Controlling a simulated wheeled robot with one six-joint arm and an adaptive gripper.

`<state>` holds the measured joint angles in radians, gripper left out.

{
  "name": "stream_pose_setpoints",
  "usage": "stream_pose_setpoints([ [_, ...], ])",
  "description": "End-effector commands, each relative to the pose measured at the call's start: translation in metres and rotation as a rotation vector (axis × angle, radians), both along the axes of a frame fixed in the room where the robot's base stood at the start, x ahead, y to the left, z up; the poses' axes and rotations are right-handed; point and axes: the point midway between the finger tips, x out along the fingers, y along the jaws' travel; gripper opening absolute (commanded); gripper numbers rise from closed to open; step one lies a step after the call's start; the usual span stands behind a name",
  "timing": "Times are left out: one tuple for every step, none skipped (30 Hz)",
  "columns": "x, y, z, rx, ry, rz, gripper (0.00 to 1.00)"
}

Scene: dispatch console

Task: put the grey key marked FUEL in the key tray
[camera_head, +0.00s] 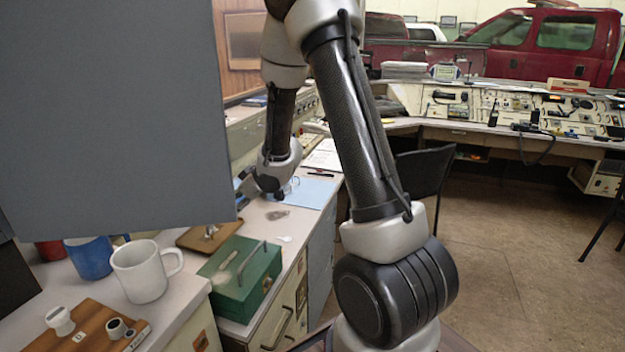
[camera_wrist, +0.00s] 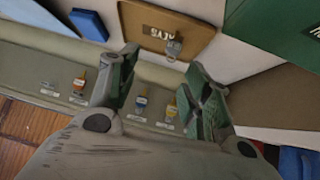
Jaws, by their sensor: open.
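The brown key tray (camera_wrist: 138,14) has a dark label that appears upside down in the wrist view. A small grey key (camera_wrist: 174,46) lies in it near the rim; its marking is too small to read. The tray (camera_head: 191,238) also shows in the head view, on the counter behind the green box, with a small grey item on it. My gripper (camera_wrist: 160,70) is open and empty, with its fingers apart below the tray in the wrist view.
A green metal box (camera_head: 262,280) stands beside the tray, with a white mug (camera_head: 142,275) and a blue mug (camera_head: 88,259) left of it. Several colour-tagged keys, including a blue one (camera_wrist: 141,103), are on a labelled strip. A large grey panel (camera_head: 115,110) blocks the upper left.

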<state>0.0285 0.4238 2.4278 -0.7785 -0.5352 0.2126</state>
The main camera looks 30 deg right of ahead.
Motion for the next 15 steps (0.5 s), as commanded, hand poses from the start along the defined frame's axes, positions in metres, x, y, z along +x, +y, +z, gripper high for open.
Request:
stream_pose_setpoints([
  [-0.002,-0.013,0.024,-0.040,-0.014,-0.040,0.49],
  [-0.005,-0.024,0.038,-0.066,-0.015,-0.072,0.49],
  [-0.013,-0.038,0.058,-0.104,-0.012,-0.120,0.49],
  [-0.020,-0.050,0.074,-0.130,-0.008,-0.158,0.49],
  [-0.030,-0.060,0.089,-0.153,-0.001,-0.199,0.49],
  [-0.045,-0.074,0.109,-0.178,0.011,-0.254,0.49],
  [-0.059,-0.083,0.122,-0.193,0.024,-0.293,0.49],
  [-0.073,-0.091,0.135,-0.204,0.038,-0.331,0.49],
  [-0.094,-0.101,0.150,-0.212,0.060,-0.379,0.49],
  [-0.111,-0.106,0.161,-0.215,0.078,-0.413,0.49],
  [-0.129,-0.111,0.170,-0.214,0.098,-0.445,0.49],
  [-0.153,-0.115,0.181,-0.208,0.127,-0.483,0.49],
  [-0.172,-0.117,0.187,-0.201,0.150,-0.506,0.49],
  [-0.191,-0.117,0.193,-0.190,0.173,-0.528,0.49],
  [-0.216,-0.116,0.199,-0.173,0.206,-0.553,0.49],
])
